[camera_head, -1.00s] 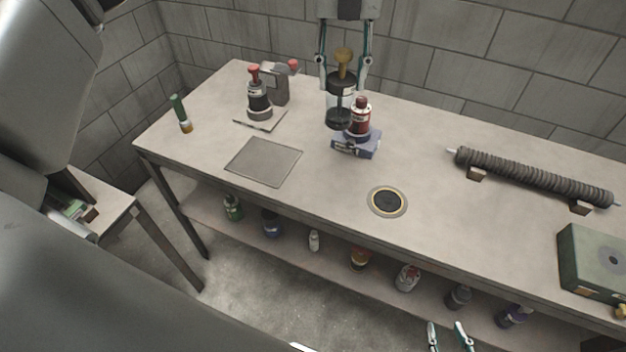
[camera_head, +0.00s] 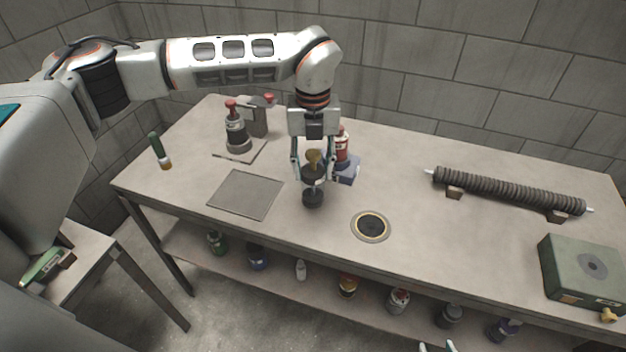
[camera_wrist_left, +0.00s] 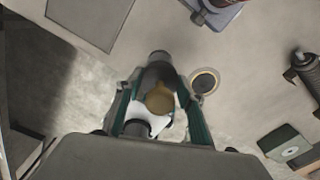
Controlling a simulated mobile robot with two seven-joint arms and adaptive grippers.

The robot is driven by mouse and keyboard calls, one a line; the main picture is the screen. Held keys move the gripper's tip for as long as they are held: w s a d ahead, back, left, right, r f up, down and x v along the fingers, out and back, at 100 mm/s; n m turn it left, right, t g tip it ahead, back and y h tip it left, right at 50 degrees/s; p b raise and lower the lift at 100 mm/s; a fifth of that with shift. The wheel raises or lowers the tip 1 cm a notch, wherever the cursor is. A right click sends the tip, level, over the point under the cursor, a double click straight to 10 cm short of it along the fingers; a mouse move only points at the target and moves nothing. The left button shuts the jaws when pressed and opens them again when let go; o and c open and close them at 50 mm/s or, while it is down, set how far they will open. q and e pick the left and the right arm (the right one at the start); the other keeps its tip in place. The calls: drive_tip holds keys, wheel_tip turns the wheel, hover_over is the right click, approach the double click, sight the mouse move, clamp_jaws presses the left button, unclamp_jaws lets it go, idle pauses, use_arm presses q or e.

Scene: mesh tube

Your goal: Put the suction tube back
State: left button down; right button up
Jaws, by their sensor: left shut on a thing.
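My left gripper (camera_head: 313,178) is shut on a dark cylinder with a brass-coloured top (camera_head: 313,190). It holds the cylinder about upright over the middle of the bench, left of the round ringed pad (camera_head: 370,226). In the left wrist view the cylinder (camera_wrist_left: 158,72) sits between the fingers, and the ringed pad (camera_wrist_left: 204,82) lies to its right. A dark ribbed tube (camera_head: 510,190) rests on two brown blocks at the right; I cannot tell which is the suction tube. My right gripper (camera_head: 437,348) shows only its fingertips, apart, at the bottom edge.
A red-topped bottle on a blue-grey base (camera_head: 346,172) stands behind my left gripper. A flat grey plate (camera_head: 246,194) lies to its left. A dark red-capped bottle (camera_head: 237,130) stands at back left, a green box (camera_head: 582,270) at right. Several bottles stand below.

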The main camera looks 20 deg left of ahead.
sight(313, 153)
use_arm(q)
drive_tip(key=shift+f, duration=2.2)
drive_tip(key=shift+f, duration=0.15)
drive_tip(key=c, duration=1.3)
unclamp_jaws()
drive_tip(key=shift+r, duration=0.2)
wheel_tip(313, 153, up, 12)
drive_tip(key=shift+b, duration=0.35)
